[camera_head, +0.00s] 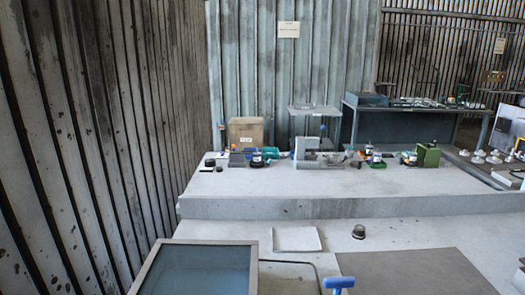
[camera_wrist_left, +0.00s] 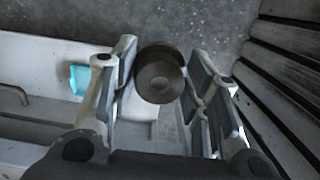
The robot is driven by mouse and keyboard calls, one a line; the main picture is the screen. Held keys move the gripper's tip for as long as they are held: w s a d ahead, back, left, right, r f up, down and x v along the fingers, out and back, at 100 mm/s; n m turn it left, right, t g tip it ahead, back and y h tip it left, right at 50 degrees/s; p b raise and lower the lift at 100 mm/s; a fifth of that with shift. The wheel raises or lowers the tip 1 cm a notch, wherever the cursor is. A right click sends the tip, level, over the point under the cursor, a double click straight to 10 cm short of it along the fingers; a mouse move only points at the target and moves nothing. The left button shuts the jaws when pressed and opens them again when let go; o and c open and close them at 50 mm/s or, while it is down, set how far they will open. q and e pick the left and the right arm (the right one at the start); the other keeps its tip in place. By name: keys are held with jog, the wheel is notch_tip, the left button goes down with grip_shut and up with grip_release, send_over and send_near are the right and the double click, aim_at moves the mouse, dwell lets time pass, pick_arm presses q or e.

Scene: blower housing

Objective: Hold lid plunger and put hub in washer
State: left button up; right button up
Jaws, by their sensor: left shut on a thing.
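In the left wrist view my left gripper (camera_wrist_left: 160,92) is shut on a dark round part (camera_wrist_left: 160,74) with a ring-shaped face, which looks like the hub. The part sits between the two fingertips, clear of the surface behind it. In the head view an open-topped bin with a light rim (camera_head: 215,241) and a blue-grey inside is at the bottom; it may be the washer. A blue T-shaped handle (camera_head: 338,283) stands to its right and may be the lid plunger. Neither gripper shows in the head view.
A raised concrete ledge (camera_head: 330,207) runs across the back with a cardboard box (camera_head: 245,133) and several small parts. A dark round piece (camera_head: 358,231) and a pale square plate (camera_head: 296,239) lie before it. A corrugated wall (camera_head: 100,120) closes the left side.

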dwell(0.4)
pick_arm(q)
jog(key=w+d+r+m+p, duration=0.1)
jog(key=w+r+m+p, duration=0.2)
jog(key=r+m, duration=0.2)
jog(key=w+r+m+y+p, duration=0.1)
jog(key=w+r+m+p, duration=0.2)
jog(key=r, duration=0.6)
jog(key=w+d+r+m+t+p, duration=0.1)
jog(key=w+r+m+p, duration=0.2)
jog(key=r+m, duration=0.3)
jog(key=shift+w+d+r+m, duration=0.2)
jog(key=shift+d+r+m, duration=0.15)
jog(key=shift+r, duration=0.2)
